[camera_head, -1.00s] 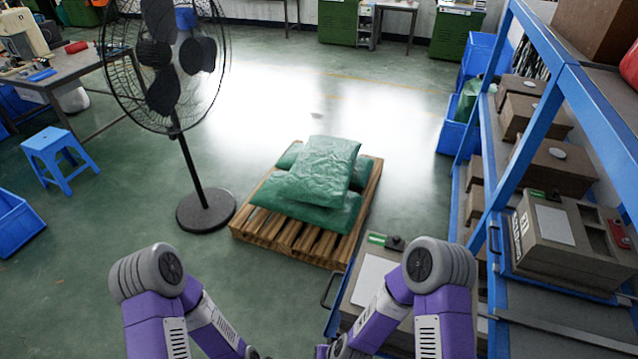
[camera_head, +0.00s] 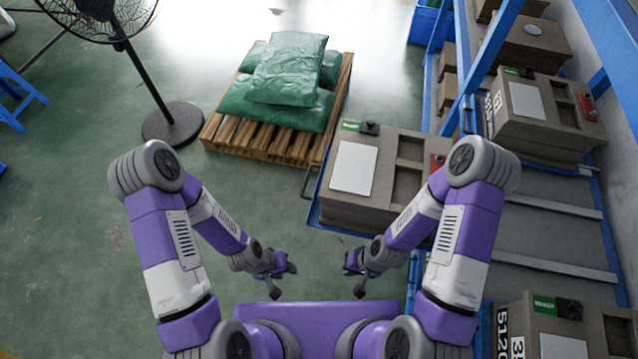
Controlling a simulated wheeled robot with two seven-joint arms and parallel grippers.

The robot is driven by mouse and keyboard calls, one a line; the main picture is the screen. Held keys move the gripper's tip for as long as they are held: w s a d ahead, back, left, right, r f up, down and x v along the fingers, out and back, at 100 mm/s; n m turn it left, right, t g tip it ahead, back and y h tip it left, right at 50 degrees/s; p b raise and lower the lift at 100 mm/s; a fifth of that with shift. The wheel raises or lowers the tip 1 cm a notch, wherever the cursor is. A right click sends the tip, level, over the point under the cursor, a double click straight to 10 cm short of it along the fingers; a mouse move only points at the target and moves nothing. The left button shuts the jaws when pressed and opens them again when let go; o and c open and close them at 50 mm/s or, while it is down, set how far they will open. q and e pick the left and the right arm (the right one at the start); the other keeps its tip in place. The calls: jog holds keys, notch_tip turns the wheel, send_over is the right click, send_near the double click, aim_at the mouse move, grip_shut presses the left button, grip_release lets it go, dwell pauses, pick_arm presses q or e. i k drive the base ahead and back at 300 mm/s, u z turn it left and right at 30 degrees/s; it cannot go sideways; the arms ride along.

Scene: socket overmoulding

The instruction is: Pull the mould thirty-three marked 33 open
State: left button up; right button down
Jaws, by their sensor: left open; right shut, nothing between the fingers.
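A grey-brown mould (camera_head: 405,145) with a white plate and a green label sits on a blue tray (camera_head: 313,215) that juts out from the rack, with a dark handle (camera_head: 308,184) at its left end. Its number is not visible. Another mould (camera_head: 545,112) on the rack has white characters on its side, too small to read surely. A third mould (camera_head: 590,328) at the bottom right shows "5120" and a partly cut number beginning with 3. My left gripper (camera_head: 284,282) is open and empty. My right gripper (camera_head: 355,280) is shut and empty. Both are apart from the handle.
A blue rack (camera_head: 483,65) stands along the right. A wooden pallet (camera_head: 262,142) with green sacks (camera_head: 287,68) lies ahead, beside a standing fan (camera_head: 172,122). A blue stool (camera_head: 18,95) is at far left. The green floor left of the tray is clear.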

aim_at(365, 182)
jog(key=z, duration=1.1)
jog(key=k, duration=2.15)
jog(key=u, duration=1.1)
jog(key=i, duration=1.65)
jog(key=z, duration=0.05)
